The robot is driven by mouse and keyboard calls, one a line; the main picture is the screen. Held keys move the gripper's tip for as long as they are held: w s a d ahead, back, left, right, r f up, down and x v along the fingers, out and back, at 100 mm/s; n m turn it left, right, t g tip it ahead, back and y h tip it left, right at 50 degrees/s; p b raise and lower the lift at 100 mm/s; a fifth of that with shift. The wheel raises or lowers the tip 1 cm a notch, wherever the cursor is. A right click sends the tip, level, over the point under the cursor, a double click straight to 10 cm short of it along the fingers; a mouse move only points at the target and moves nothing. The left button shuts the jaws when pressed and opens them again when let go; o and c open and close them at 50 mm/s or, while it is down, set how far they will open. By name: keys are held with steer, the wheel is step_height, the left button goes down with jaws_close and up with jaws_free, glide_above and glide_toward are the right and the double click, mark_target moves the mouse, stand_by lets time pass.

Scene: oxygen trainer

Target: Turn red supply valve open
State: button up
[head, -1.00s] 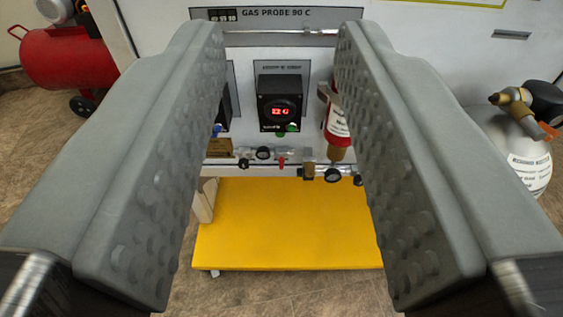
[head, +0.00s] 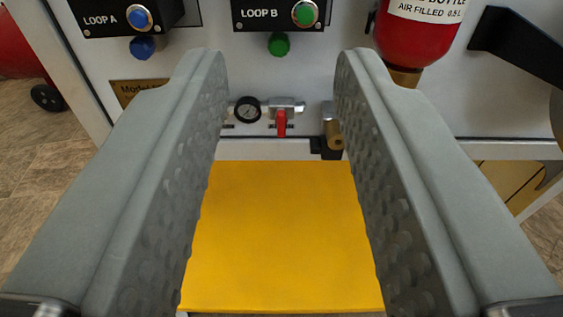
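The red supply valve handle (head: 281,123) hangs straight down from a small silver valve body (head: 287,106) on the pipe along the lower panel. It shows between my fingers, farther off and a little below the fingertips' level in the picture. A round gauge (head: 248,109) sits just left of it and a brass fitting (head: 333,128) just right, partly behind the right finger. My gripper (head: 281,60) is open and empty, with its two grey padded fingers apart. Nothing shows as touching the handle.
Above are the Loop A knob (head: 138,18) and the Loop B knob (head: 305,13). A red bottle (head: 418,38) hangs at upper right beside a black bracket (head: 525,45). A yellow shelf (head: 275,235) sticks out below the valve. A red tank (head: 18,40) stands at far left.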

glide_toward(281, 125)
steer(key=w, duration=0.8)
steer(key=shift+w+f, duration=0.1)
steer(key=shift+w, duration=0.05)
stand_by(0.4)
jaws_close()
